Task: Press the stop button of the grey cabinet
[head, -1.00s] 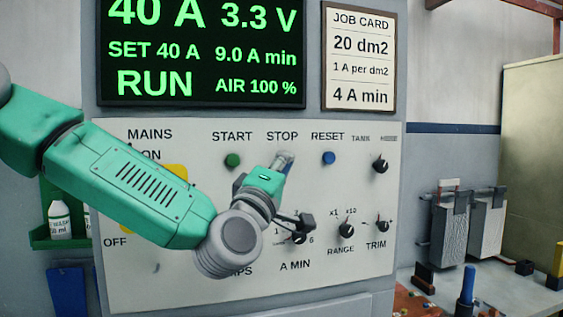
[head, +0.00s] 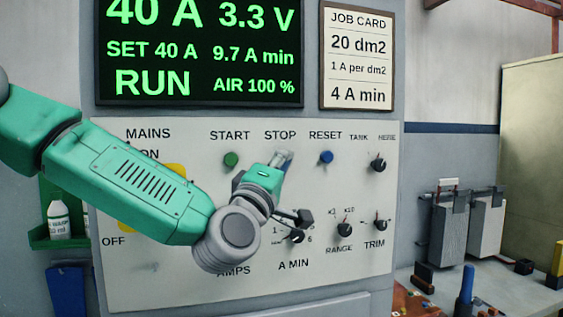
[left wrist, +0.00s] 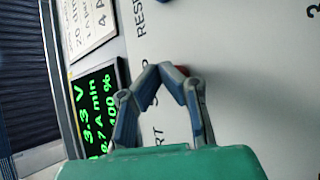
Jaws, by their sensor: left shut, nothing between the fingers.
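The grey cabinet (head: 245,290) has a pale control panel with a STOP label and, beside it, a green START button (head: 231,159). The stop button is hidden behind my left gripper (head: 283,158) in the head view. In the left wrist view a small part of the red stop button (left wrist: 183,70) shows just behind the closed fingertips of the left gripper (left wrist: 163,72). The fingers are shut and empty. I cannot tell whether they touch the button. The display (head: 200,55) reads RUN, 40 A and 9.7 A min. My right gripper is not in view.
A blue RESET button (head: 326,157) sits right of STOP. Black knobs for tank (head: 378,164), range (head: 344,230) and trim (head: 380,224) are lower or farther right. A job card (head: 357,55) hangs above. My left forearm covers much of the mains switch (head: 172,172).

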